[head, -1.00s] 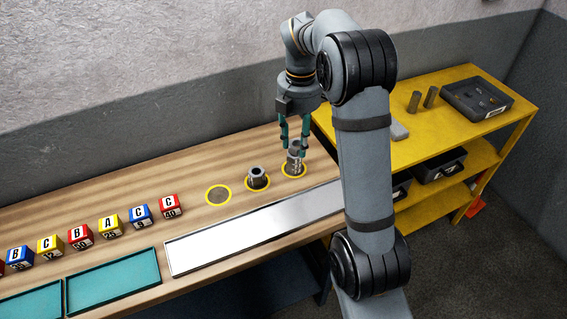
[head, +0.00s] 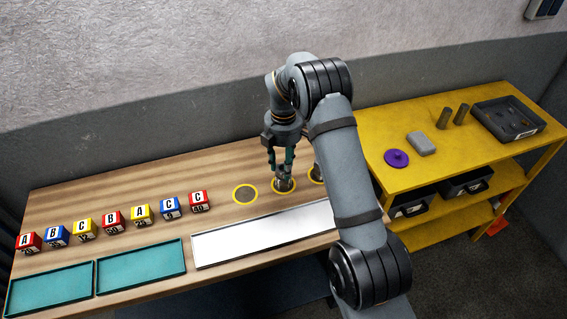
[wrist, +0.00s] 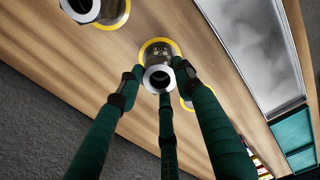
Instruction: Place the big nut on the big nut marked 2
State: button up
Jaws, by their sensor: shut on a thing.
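My gripper (head: 281,168) is over the middle yellow ring (head: 272,188) on the wooden bench. Its fingers are shut on a grey metal nut with a round bore. The held nut (wrist: 158,78) shows in the wrist view between the fingertips, upright at the middle ring. I cannot tell whether it touches the bench or stands on something. Another nut (head: 316,173) stands at the right ring, partly hidden by my arm; it also shows at the top left of the wrist view (wrist: 95,10).
The left yellow ring (head: 245,194) is empty. A pale metal tray (head: 262,232) lies along the front, with teal trays (head: 142,266) and lettered blocks (head: 113,221) to its left. A yellow shelf (head: 440,170) at right bears a purple knobbed disc (head: 396,158), a grey block and cylinders.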

aim_at(283, 168)
jog(key=shift+f, duration=0.25)
jog(key=shift+f, duration=0.15)
jog(key=o, duration=1.3)
notch_tip(283, 168, up, 12)
jog(key=shift+b, duration=0.35)
